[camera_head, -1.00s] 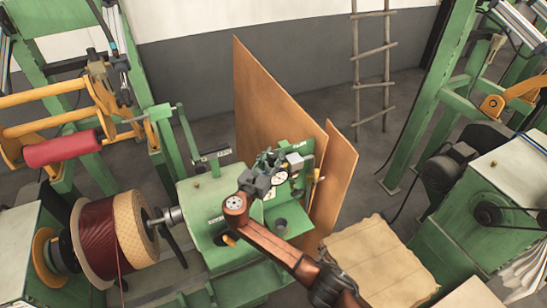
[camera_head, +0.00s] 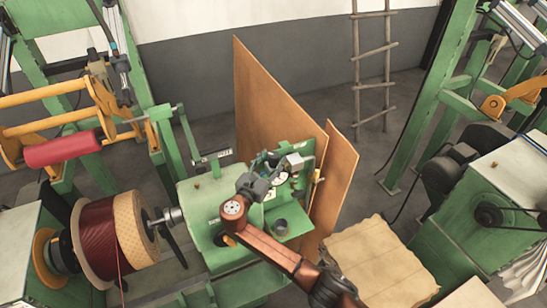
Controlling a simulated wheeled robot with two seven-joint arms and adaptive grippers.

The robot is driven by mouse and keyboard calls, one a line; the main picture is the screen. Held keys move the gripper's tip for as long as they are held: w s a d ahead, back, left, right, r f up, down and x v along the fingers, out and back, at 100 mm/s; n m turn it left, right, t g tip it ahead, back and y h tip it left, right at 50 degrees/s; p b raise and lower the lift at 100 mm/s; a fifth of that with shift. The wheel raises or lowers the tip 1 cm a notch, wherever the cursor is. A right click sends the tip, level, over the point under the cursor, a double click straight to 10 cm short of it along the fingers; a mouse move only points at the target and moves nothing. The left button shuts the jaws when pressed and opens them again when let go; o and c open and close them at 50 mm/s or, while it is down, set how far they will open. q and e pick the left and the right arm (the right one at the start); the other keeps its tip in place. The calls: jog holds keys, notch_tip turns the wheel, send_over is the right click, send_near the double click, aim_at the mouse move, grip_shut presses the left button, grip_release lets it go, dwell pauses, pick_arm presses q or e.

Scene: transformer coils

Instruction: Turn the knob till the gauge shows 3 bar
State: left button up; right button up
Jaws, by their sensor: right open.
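A small white-faced gauge (camera_head: 282,178) is on the upright green panel (camera_head: 304,154) at the back of the green machine. It is partly covered by my right gripper, and its reading is too small to tell. My right arm comes in from the lower right. My right gripper (camera_head: 264,166) is at its far end, right in front of the panel, with its dark fingers open. I cannot make out the knob; the gripper and wrist hide part of the panel there. Whether the fingers touch anything cannot be told. My left gripper is not in view.
A coil of dark red wire (camera_head: 98,236) sits on a spindle left of the green machine (camera_head: 200,212). Brown boards (camera_head: 262,100) stand behind the panel. Stacked tan sheets (camera_head: 380,262) lie to the right. A wooden ladder (camera_head: 373,85) leans at the back wall.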

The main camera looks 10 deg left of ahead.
jog(key=v, duration=1)
jog(key=shift+s, duration=0.25)
